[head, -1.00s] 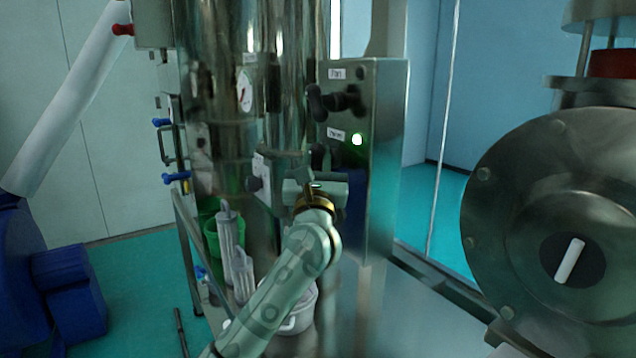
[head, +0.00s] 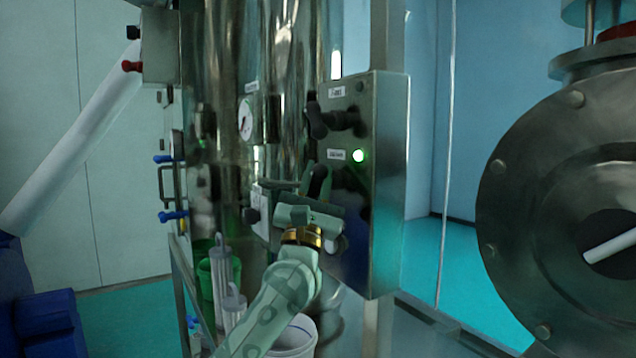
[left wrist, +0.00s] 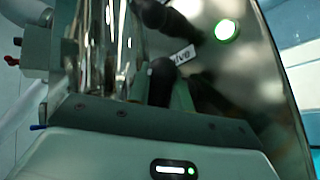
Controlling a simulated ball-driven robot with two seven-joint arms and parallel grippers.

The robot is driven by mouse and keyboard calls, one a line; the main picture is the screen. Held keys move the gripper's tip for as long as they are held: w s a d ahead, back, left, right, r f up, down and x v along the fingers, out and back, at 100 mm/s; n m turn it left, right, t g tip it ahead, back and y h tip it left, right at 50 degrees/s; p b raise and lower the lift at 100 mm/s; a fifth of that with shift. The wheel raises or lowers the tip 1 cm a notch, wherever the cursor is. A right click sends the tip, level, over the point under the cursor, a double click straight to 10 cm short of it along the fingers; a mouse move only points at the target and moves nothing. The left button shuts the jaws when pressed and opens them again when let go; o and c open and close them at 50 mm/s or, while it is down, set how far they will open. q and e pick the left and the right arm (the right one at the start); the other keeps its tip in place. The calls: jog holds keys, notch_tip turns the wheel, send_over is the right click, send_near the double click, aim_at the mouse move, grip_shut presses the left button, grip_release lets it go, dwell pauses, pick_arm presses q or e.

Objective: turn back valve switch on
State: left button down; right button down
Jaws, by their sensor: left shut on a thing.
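The metal control box (head: 385,200) has two black switches on its front. The upper switch (head: 335,120) is free. My left gripper (head: 308,190) is at the lower switch (head: 319,180), shut on it, and covers much of it. In the left wrist view the black knob of the lower switch (left wrist: 160,80) stands against a finger of my left gripper (left wrist: 182,96). A label ending in "lve" (left wrist: 182,55) sits behind it. The small round light (head: 358,156) near the lower switch glows green-white. The switch's exact angle is partly hidden. My right gripper is not in view.
A shiny steel vessel with a gauge (head: 245,120) stands left of the box. Blue-handled valves (head: 172,216), a green bucket (head: 232,272) and clear cylinders (head: 221,270) are lower left. A large round metal flange (head: 520,210) fills the right side. Clear floor lies between.

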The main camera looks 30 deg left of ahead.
pick_arm(q)
jog(key=shift+f, duration=0.15)
jog(key=c, duration=1.5)
grip_release()
jog(key=shift+c, duration=0.2)
jog(key=b+v, duration=0.2)
jog(key=v, duration=1.4)
jog(key=shift+s+f, duration=0.1)
